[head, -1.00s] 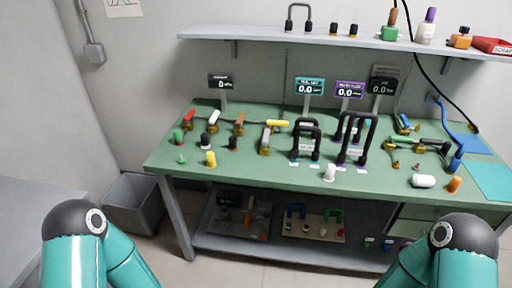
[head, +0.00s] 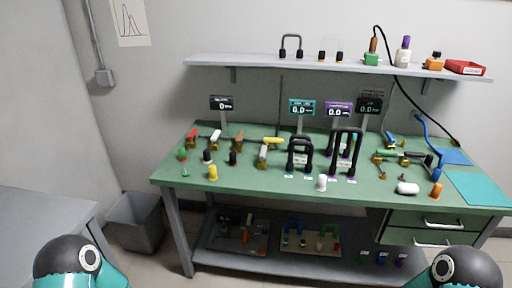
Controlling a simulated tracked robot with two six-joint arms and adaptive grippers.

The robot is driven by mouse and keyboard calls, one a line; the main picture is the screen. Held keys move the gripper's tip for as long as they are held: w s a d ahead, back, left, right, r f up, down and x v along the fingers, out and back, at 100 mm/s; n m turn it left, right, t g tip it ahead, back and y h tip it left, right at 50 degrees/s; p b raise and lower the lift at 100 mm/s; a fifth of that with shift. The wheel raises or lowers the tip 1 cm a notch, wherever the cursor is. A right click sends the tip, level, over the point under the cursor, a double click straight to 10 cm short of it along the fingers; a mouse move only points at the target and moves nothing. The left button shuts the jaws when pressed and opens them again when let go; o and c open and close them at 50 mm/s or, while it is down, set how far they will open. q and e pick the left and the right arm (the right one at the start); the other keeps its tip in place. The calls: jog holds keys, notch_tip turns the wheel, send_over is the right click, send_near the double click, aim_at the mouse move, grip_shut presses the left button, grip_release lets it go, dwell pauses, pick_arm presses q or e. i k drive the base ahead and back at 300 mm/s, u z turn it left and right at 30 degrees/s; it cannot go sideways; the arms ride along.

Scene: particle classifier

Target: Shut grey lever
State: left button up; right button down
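A grey lever (head: 263,151) stands near the middle of the green workbench (head: 250,192), in front of a yellow-handled lever (head: 274,141). Its handle points toward the front of the bench, and its brass valve body shows below. Whether the lever is open or shut is too small to tell. A whitish lever (head: 215,136) stands further left, between a red lever (head: 193,133) and a brown lever (head: 239,138). Neither gripper is in view; only parts of my arms show at the bottom corners.
Black handles (head: 300,141) stand just right of the grey lever. A white knob (head: 322,183) and a yellow knob (head: 212,173) sit near the front edge. Displays stand behind. A shelf (head: 300,64) overhangs the back. A grey bin (head: 136,222) stands left of the bench.

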aim_at(263, 149)
jog(key=u, duration=0.35)
jog(key=i, duration=1)
jog(key=z, duration=0.05)
